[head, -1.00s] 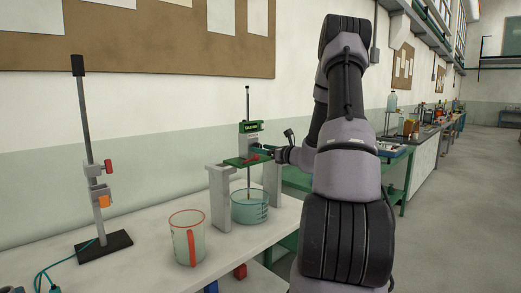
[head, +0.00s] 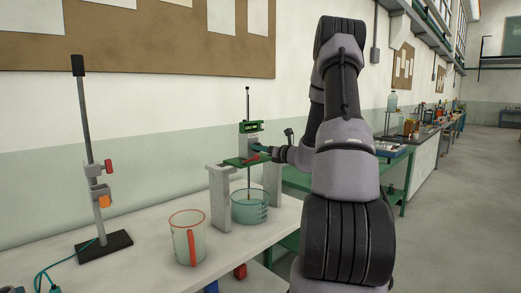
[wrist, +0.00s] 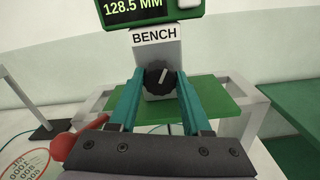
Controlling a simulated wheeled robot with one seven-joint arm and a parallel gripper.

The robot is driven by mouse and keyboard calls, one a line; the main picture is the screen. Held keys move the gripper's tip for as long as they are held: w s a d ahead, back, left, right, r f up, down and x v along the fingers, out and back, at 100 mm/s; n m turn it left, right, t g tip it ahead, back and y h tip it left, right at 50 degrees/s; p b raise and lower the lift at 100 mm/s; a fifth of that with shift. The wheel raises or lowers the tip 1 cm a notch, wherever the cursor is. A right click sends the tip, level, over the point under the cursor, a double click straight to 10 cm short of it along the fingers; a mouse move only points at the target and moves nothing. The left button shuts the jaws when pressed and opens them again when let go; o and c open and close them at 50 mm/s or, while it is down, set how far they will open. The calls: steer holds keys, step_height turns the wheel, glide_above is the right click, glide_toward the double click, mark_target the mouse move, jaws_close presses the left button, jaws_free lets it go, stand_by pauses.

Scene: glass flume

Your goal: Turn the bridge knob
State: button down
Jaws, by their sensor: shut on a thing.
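The knob (wrist: 158,78) is round and black with a white pointer line, tilted a little right of upright. It sits on the front of a grey block labelled BENCH, under a green display (wrist: 150,12) reading 128.5 MM. My gripper (wrist: 161,73) has teal fingers on either side of the knob and is shut on it. In the head view, my gripper (head: 262,149) reaches from the right to the instrument on the green bridge plate (head: 238,162). The knob itself is hidden there.
The bridge stands on grey legs (head: 219,199) over a glass beaker (head: 249,214) on the white bench. A red-rimmed beaker (head: 188,241) and a clamp stand (head: 90,170) are to the left. A red part (wrist: 66,150) lies close by my gripper's left side.

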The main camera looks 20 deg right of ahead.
steer(key=shift+m, duration=1.2)
steer(key=shift+c, duration=1.8)
jaws_free()
steer(key=shift+s, duration=0.1)
steer(key=v, duration=1)
steer(key=shift+s, duration=0.3)
steer(key=shift+d, duration=0.15)
